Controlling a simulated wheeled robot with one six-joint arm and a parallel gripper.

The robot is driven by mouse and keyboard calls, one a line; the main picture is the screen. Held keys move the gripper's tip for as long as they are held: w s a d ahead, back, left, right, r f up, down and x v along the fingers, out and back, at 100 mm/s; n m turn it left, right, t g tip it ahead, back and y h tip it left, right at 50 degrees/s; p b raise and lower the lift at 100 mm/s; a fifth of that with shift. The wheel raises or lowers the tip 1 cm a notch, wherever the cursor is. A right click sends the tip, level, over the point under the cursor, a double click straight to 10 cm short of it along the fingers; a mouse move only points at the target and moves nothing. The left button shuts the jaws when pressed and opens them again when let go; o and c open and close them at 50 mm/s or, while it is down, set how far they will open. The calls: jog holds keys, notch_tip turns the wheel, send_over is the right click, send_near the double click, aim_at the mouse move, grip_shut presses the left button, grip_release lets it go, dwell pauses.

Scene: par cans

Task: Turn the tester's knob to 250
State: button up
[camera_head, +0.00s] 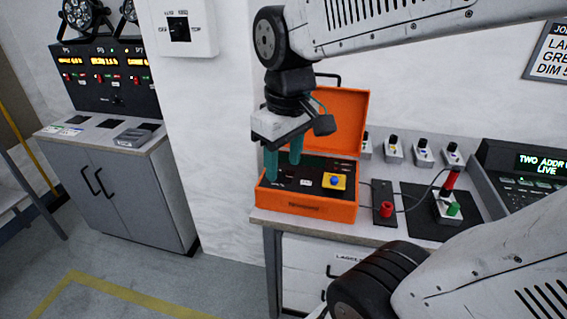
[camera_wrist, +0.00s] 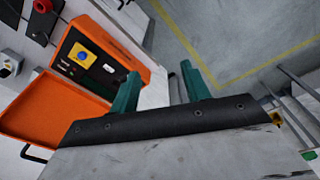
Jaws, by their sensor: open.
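The tester is an open orange case (camera_head: 305,208) on the bench, its lid (camera_head: 340,112) raised at the back. Its dark panel carries a small white label or display (camera_head: 306,183) and a yellow plate (camera_head: 327,181) with a blue button (camera_head: 335,181). My gripper (camera_head: 283,170) points down over the left part of the panel, fingers apart. I cannot make out the knob or its setting; the fingers cover part of the panel. In the wrist view the case (camera_wrist: 121,55) lies left of my gripper (camera_wrist: 160,70), and nothing shows between the fingers.

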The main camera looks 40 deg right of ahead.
jog(key=w+d+f+n, duration=0.35)
jog(key=w+d, duration=0.25)
jog(key=w, duration=0.5)
jog(key=n+g, duration=0.1)
jog(key=n, duration=0.1)
send_over(281, 171)
notch_tip(281, 171, down, 9)
jog(key=shift+d+f, duration=0.1)
jog(key=shift+f, duration=0.05)
notch_tip(281, 171, down, 7)
jog(key=shift+r, duration=0.1)
jog(key=shift+f, duration=0.4)
jog(key=c, duration=1)
